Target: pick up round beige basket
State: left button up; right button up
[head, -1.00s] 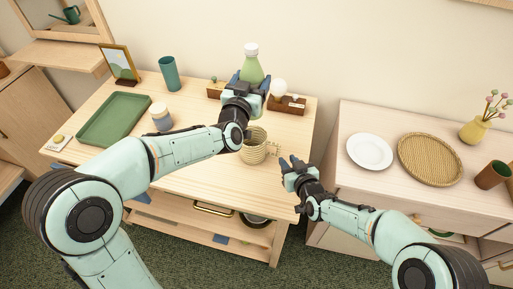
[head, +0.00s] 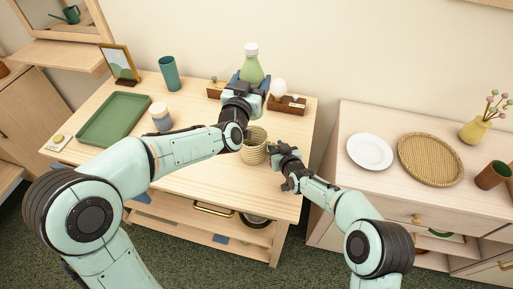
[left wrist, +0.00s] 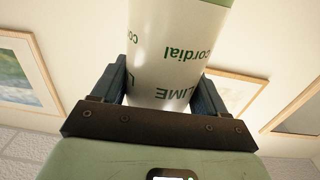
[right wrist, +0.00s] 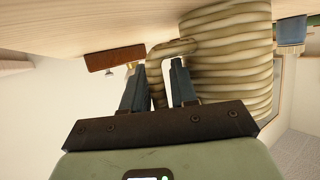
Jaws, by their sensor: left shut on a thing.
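The round beige basket (head: 253,150), small and coiled, stands upright on the wooden table with its handle to the right. In the right wrist view the basket (right wrist: 228,60) fills the upper right, its handle loop (right wrist: 178,47) ahead of the fingers. My right gripper (head: 275,152) is open beside the basket; its fingers (right wrist: 160,80) are apart at the handle, and I cannot tell whether they touch it. My left gripper (head: 250,82) is shut on a green and white lime cordial bottle (head: 251,65), behind the basket. The bottle's label shows in the left wrist view (left wrist: 170,50).
A green tray (head: 113,119), a jar (head: 161,118), a teal cup (head: 168,73) and a picture frame (head: 120,64) stand on the table's left. A wooden box (head: 290,106) is behind the basket. The right cabinet bears a plate (head: 369,152) and woven tray (head: 430,159).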

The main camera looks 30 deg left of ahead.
grip_shut()
jog(key=shift+r, duration=0.15)
